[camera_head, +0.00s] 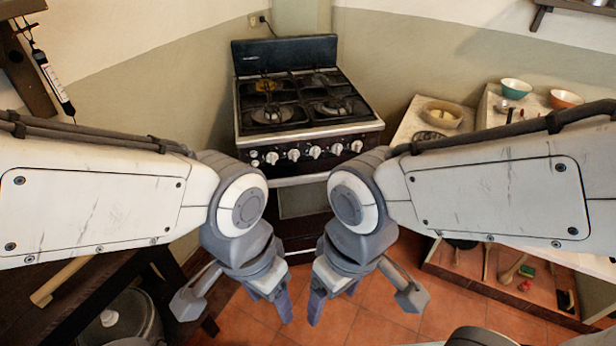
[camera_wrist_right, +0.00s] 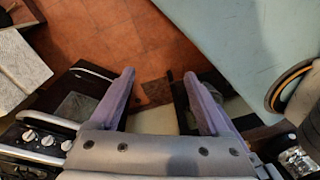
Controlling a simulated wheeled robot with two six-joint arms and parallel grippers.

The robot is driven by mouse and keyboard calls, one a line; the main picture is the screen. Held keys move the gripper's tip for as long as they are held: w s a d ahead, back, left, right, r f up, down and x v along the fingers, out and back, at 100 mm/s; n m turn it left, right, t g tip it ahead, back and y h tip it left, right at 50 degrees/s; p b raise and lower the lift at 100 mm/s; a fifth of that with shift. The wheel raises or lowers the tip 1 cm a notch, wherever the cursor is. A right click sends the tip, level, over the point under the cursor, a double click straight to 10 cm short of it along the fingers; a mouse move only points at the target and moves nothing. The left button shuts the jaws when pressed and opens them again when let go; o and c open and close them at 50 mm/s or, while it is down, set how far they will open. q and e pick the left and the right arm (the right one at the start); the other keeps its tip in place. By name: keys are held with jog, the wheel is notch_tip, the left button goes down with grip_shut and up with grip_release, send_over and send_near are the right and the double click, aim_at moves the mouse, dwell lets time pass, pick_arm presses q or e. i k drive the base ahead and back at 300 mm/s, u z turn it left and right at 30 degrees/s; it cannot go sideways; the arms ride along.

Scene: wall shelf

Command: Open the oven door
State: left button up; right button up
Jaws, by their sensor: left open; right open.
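The oven is the lower part of a dark stove (camera_head: 306,128) in the middle of the head view. The oven door (camera_head: 303,200) has a pale bar across its top and a window, and it looks shut. My arms hide its sides. My left gripper (camera_head: 268,298) and right gripper (camera_head: 332,298) hang side by side in front of the door, pointing down, apart from it. Both are open and empty. In the right wrist view the fingers of my right gripper (camera_wrist_right: 160,76) are spread, with the stove's knobs (camera_wrist_right: 38,138) and oven door (camera_wrist_right: 78,106) to their left.
A counter (camera_head: 405,126) with bowls stands right of the stove, above a low shelf (camera_head: 500,276) holding small items. A dark table (camera_head: 85,290) and a lidded pot (camera_head: 118,318) are at lower left. The tiled floor (camera_head: 370,320) before the stove is clear.

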aim_at(298, 206)
jog(key=k, duration=0.5)
jog(key=z, duration=1.45)
jog(key=i, duration=0.8)
jog(key=u, duration=1.7)
